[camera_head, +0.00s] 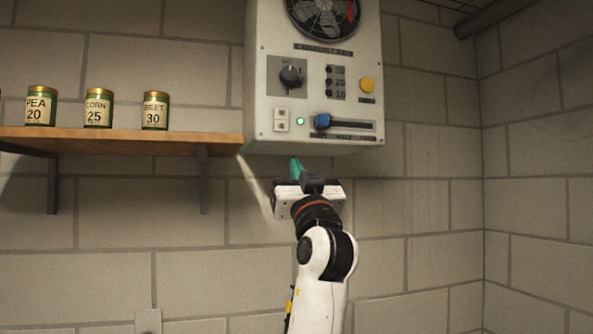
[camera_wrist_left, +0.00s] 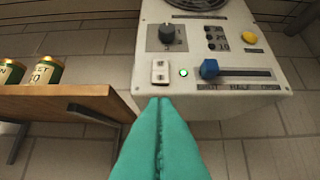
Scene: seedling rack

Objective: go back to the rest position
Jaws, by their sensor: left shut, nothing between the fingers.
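My left gripper (camera_head: 296,168) has teal fingers and is raised just below the lower edge of the control box (camera_head: 260,100). In the left wrist view its fingers (camera_wrist_left: 160,112) are pressed together with nothing between them, their tips near the box's white rocker switch (camera_wrist_left: 160,71). I cannot tell whether the tips touch the box. The box carries a lit green lamp (camera_head: 300,121), a blue slider knob (camera_head: 322,121) at the left part of its slot, a black dial (camera_head: 290,76) and a yellow button (camera_head: 367,85). My right gripper is in neither view.
A wooden shelf (camera_head: 120,138) on metal brackets is fixed to the block wall left of the box. Cans labelled PEA (camera_head: 41,106), CORN (camera_head: 98,108) and BEET (camera_head: 155,111) stand on it. A fan (camera_head: 322,14) is at the box's top. The wall right of my arm is clear.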

